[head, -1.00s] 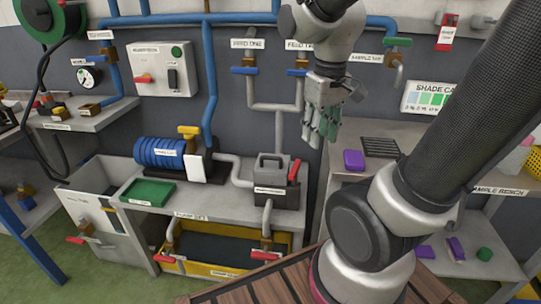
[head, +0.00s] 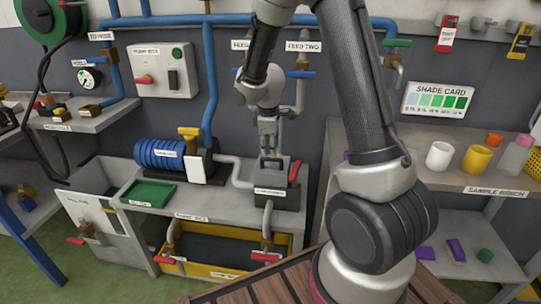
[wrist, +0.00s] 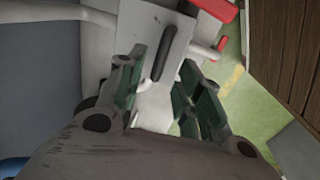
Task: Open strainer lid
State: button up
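The strainer is a grey box (head: 275,198) with a label on its front, standing on the bench at the middle. Its lid (head: 262,165) is down on the box. The lid's dark bar handle (wrist: 165,52) shows in the wrist view, ahead of and between the fingers. A red lever (head: 295,170) is on the strainer's right side. My gripper (head: 268,146) points down just above the lid. The wrist view shows its green-padded fingers (wrist: 160,95) apart with nothing between them. Whether the fingertips touch the handle is hard to tell.
A blue ribbed motor (head: 160,153) and a green tray (head: 149,193) stand left of the strainer. Pipes run close behind it, and a valve pipe (head: 267,222) hangs in front. A yellow-edged sump (head: 215,270) lies below. Cups (head: 439,155) stand on the right bench.

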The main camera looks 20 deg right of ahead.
aim_at(271, 159)
jog(key=f, duration=0.4)
jog(key=shift+w+d, duration=0.25)
jog(key=shift+w, duration=0.1)
grip_shut()
